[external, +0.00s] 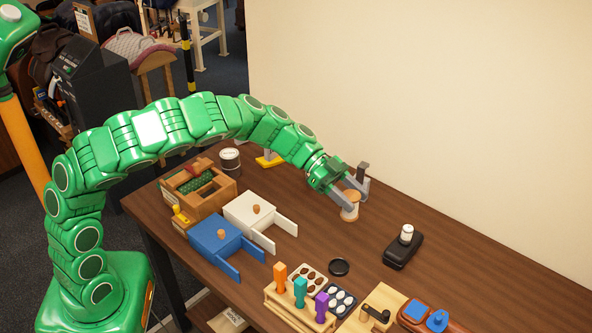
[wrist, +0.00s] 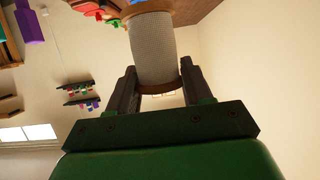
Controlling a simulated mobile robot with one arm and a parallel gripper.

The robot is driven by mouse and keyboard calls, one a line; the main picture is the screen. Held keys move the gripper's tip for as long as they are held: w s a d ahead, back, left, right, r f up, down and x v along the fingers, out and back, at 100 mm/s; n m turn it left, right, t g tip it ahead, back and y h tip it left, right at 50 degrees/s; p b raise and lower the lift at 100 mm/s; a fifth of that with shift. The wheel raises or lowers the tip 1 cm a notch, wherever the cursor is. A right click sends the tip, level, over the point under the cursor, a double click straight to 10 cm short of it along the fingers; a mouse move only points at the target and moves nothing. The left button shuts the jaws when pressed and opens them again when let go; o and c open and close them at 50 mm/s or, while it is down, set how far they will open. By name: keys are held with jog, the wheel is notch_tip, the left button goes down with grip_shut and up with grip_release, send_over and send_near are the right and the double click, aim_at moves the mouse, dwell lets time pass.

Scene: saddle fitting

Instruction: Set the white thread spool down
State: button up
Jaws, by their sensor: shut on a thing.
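The white thread spool (external: 349,212) has a pale body and wooden-brown ends. In the external view it is upright between the fingers of my gripper (external: 354,195), over the right part of the table. My gripper is shut on it. In the wrist view the spool (wrist: 153,45) shows as a grey-white textured cylinder with a brown rim, between the two dark fingers of the gripper (wrist: 158,75). I cannot tell whether its lower end touches the table.
On the brown table (external: 310,225), a black device with a white cap (external: 404,246) stands to the right. White (external: 255,217) and blue (external: 218,243) drawer boxes stand left. A tool rack (external: 300,300) is at the front. Bare tabletop surrounds the spool.

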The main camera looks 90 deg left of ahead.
jog(key=s+d+f+m+g+h, duration=0.2)
jog(key=s+f+m+g, duration=0.1)
jog(key=s, duration=0.5)
jog(key=s+d+f+m+g+h, duration=0.2)
jog(key=s+m+g, duration=0.1)
jog(key=s, duration=0.4)
jog(key=w+a+f, duration=0.1)
jog(key=w+f, duration=0.8)
jog(key=w, duration=0.4)
jog(key=shift+a+f, duration=0.15)
jog(key=shift+f, duration=0.05)
jog(key=shift+f, duration=0.1)
jog(key=shift+w+f, duration=0.15)
jog(key=shift+f, duration=1.55)
jog(key=shift+f, duration=0.1)
jog(key=o, duration=1)
